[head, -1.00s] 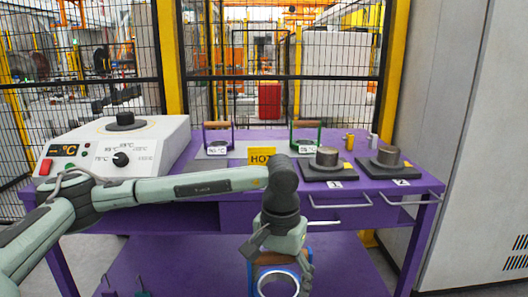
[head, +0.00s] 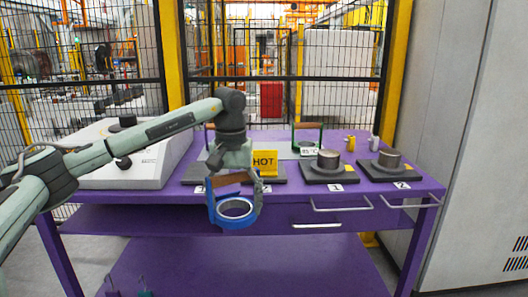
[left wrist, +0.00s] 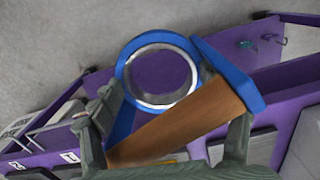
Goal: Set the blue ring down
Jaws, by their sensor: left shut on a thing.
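The blue ring (head: 222,221) has a bright metal inner face and a blue bracket with a wooden handle (head: 228,178). My left gripper (head: 232,180) is shut on that handle, and the ring hangs below it in front of the table's front edge. In the left wrist view the ring (left wrist: 125,83) shows beyond the wooden handle (left wrist: 180,124), which lies slanted between the fingers of my left gripper (left wrist: 168,135). The purple table (head: 310,187) is behind the ring. My right gripper is not in view.
A yellow HOT sign (head: 264,162) stands just behind my gripper. Dark pads marked 1 (head: 345,176) and 2 (head: 398,172) each bear a metal cylinder. A green-framed handled piece (head: 294,138) stands at the back. A white heater unit (head: 100,177) is at left, partly hidden by my arm.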

